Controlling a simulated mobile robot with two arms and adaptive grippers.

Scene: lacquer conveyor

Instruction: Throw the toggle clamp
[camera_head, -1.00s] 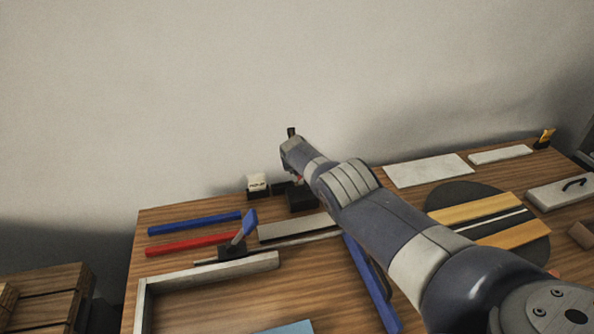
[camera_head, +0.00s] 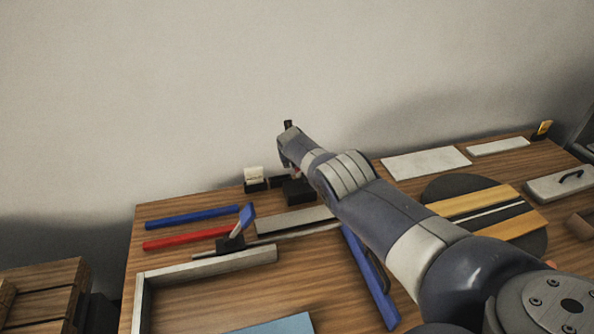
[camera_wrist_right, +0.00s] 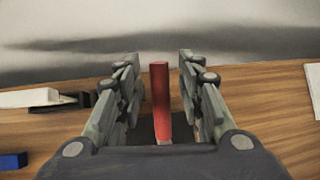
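In the right wrist view an upright red handle (camera_wrist_right: 160,100), which looks like the toggle clamp's lever, rises from a dark base. My right gripper (camera_wrist_right: 159,62) is open, with one finger on each side of the handle and a visible gap to each. In the head view my right arm reaches to the back of the bench and hides most of the handle. A black block (camera_head: 298,192), probably the clamp's base, shows below the wrist. My left gripper is not in view.
A blue-tipped lever (camera_head: 246,216) stands tilted on a black base to the left. Blue (camera_head: 192,217) and red (camera_head: 187,238) bars lie beside it. Pale plates (camera_head: 426,163) lie at the back right. The wall is behind.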

